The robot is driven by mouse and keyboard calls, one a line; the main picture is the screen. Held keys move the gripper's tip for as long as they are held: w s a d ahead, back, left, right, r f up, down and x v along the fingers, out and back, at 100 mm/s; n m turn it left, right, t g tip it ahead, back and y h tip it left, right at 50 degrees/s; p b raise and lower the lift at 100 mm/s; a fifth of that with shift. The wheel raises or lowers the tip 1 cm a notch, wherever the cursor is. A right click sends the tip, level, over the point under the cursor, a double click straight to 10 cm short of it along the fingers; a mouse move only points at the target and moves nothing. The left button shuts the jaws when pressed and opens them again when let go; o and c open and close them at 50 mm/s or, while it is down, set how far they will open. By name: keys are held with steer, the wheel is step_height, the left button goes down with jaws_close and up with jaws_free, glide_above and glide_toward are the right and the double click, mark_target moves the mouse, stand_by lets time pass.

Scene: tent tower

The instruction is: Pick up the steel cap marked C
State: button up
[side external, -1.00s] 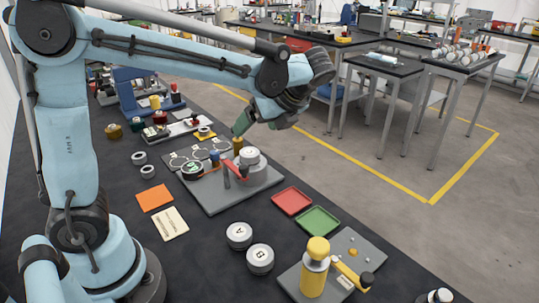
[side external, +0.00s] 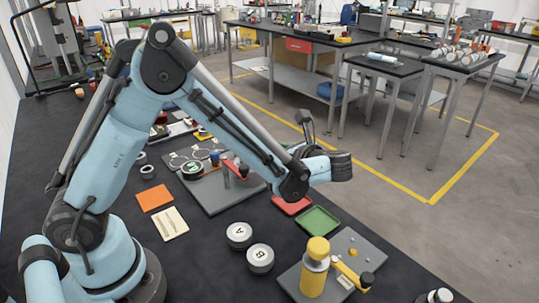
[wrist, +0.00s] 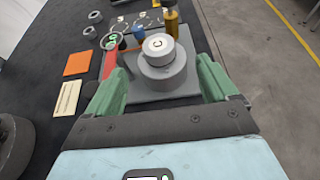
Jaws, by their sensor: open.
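The steel cap marked C (wrist: 158,44) is a small round silver piece in the wrist view. It sits on top of a wider grey round block (wrist: 163,77), which stands on a grey plate (wrist: 150,97). My gripper (wrist: 160,66) is open, with its green fingers to the left and right of the cap and block in the picture. Nothing is held between the fingers. In the side external view my arm hides the cap and the fingers.
A red lever (wrist: 109,60) and a brass post (wrist: 171,22) stand close to the cap. Steel caps A (side external: 239,235) and B (side external: 260,257) lie on the dark table.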

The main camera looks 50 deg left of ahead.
steer(key=x, duration=0.8)
steer(key=shift+s+a+f, duration=0.15)
steer(key=shift+a+f, duration=0.05)
steer(key=c, duration=1.3)
steer(key=shift+c, duration=0.2)
steer(key=shift+r, duration=0.2)
